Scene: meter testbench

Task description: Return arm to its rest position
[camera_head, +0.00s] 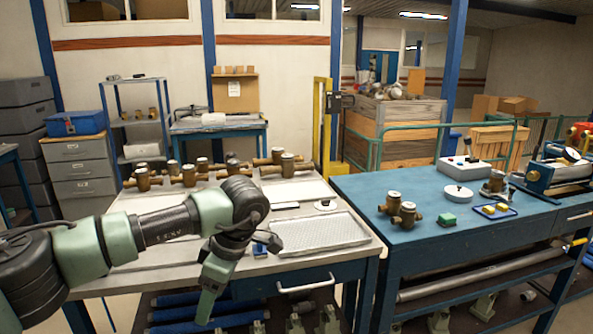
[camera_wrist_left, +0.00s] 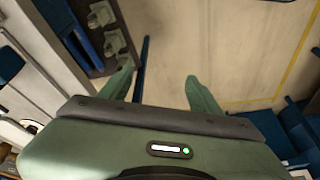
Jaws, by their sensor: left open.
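My left arm (camera_head: 165,224) comes in from the left of the head view, bends at a dark elbow-like joint above the left table, and hangs down at the table's front edge. My left gripper (camera_head: 208,300) points downward in front of that edge. In the left wrist view the left gripper (camera_wrist_left: 160,88) has its two green fingers spread apart with nothing between them, over bare floor. My right arm and right gripper are not in view.
The left table (camera_head: 345,258) holds a perforated tray (camera_head: 318,232) and several brass meters at its back. A drawer handle (camera_head: 305,284) sticks out near my gripper. The blue bench (camera_head: 350,190) stands at right. Floor (camera_wrist_left: 240,45) is clear under the fingers.

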